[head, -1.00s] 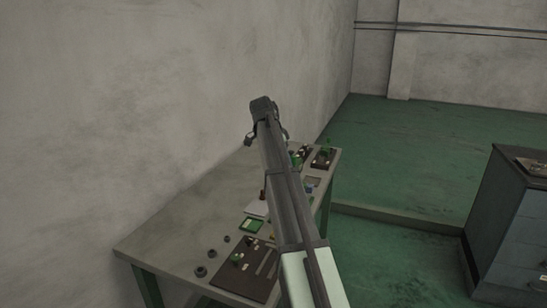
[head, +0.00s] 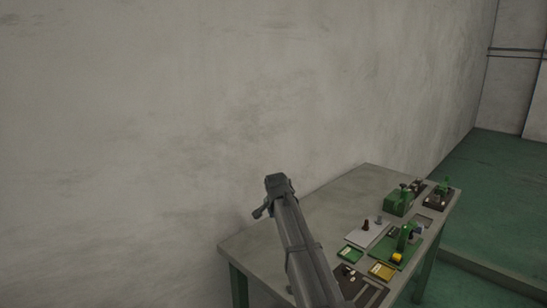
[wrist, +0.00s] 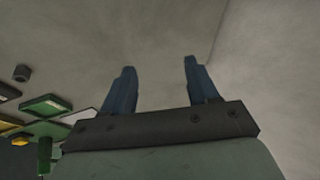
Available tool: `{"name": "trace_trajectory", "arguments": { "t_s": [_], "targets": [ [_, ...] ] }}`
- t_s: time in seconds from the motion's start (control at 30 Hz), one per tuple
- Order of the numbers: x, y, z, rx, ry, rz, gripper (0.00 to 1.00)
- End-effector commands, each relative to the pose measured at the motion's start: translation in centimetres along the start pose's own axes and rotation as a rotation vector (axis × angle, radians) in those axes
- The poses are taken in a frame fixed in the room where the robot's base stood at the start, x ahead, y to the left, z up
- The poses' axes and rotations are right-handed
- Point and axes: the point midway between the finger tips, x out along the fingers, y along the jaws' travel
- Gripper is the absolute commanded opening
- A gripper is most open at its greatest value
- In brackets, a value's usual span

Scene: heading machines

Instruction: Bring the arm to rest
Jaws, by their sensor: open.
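My gripper (wrist: 160,64) shows in the wrist view as two blue-grey fingers spread apart, with nothing between them. In the head view my arm reaches up from the bottom edge, and its far end (head: 278,185) stands over the left part of the workbench (head: 325,208), against the wall. The fingers cannot be made out there. My arm hides part of the bench's near left side. No contact between my gripper and any object shows.
On the bench's right half are a green machine (head: 398,203), a green-based fixture (head: 402,246), a white plate (head: 367,233), a green tray (head: 351,254) and a yellow tray (head: 382,271). A plain wall (head: 150,120) stands behind. The bench's back left is bare.

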Motion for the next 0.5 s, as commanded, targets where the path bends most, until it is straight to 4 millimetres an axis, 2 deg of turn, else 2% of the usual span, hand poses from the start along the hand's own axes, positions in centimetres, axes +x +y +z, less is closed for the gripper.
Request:
{"name": "trace_trajectory", "arguments": {
  "t_s": [0.03, 0.2, 0.3, 0.4, 0.5],
  "targets": [
    [0.4, -1.7, 3.1, -0.05, -0.011, -0.042, 0.59],
    [1.3, -7.0, 12.0, -0.198, -0.035, -0.184, 0.59],
    [1.4, -9.3, 16.7, -0.267, -0.045, -0.257, 0.59],
    [1.5, -10.9, 20.5, -0.321, -0.053, -0.314, 0.59],
    [2.1, -11.6, 24.1, -0.364, -0.062, -0.352, 0.59]
  ]
}}
